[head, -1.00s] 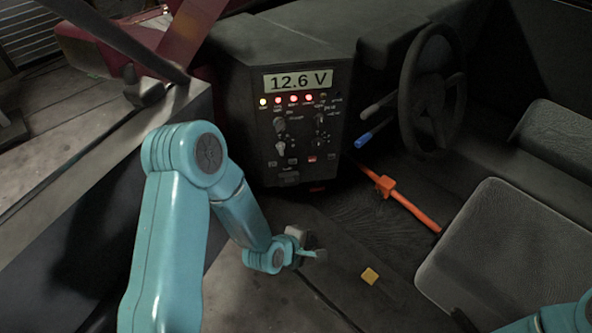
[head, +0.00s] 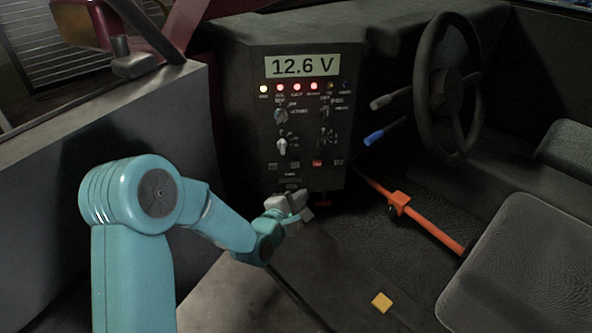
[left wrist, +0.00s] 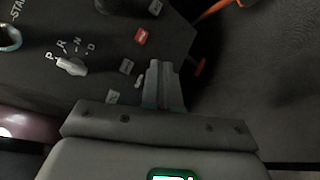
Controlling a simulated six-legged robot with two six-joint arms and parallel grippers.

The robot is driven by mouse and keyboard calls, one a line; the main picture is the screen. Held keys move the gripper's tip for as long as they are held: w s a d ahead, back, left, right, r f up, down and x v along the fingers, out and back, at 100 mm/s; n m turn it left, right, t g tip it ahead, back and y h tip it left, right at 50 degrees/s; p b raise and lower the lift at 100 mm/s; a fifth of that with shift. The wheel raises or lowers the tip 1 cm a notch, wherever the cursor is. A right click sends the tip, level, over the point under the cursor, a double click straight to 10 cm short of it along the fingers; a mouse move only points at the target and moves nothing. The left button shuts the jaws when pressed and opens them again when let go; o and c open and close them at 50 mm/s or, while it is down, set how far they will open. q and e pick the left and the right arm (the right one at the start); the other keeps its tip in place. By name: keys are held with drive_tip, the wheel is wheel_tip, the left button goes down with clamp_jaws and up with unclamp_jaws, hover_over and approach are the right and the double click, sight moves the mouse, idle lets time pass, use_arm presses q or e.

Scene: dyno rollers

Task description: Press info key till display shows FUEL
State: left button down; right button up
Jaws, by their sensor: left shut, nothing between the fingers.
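The display (head: 302,66) at the top of the dark control panel (head: 255,130) reads "12.6 V". A row of small keys sits low on the panel, one red key (head: 317,163) and several dark ones, such as this dark key (head: 295,165). Their labels are too small to read, so I cannot tell which is the info key. My left gripper (head: 303,207) is shut and empty, just below the panel's lower edge. In the left wrist view its closed fingers (left wrist: 162,72) show beside the keys, near a dark key (left wrist: 126,66); I cannot tell whether they touch the panel.
Knobs (head: 281,143) and a row of lit lamps sit above the keys. A steering wheel (head: 445,90), a blue-tipped lever (head: 374,138) and an orange bar (head: 425,220) are to the right. A yellow block (head: 381,302) lies on the floor, and a seat (head: 510,270) stands at the right.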

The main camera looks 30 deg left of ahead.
sight(295, 165)
use_arm(q)
drive_tip(key=w+a, duration=0.5)
drive_tip(key=w, duration=0.2)
drive_tip(key=shift+p, duration=0.35)
drive_tip(key=shift+w, duration=0.1)
idle(1.9)
drive_tip(key=shift+w+a+b, duration=0.2)
drive_tip(key=shift+w+b, duration=0.05)
drive_tip(key=shift+b, duration=0.05)
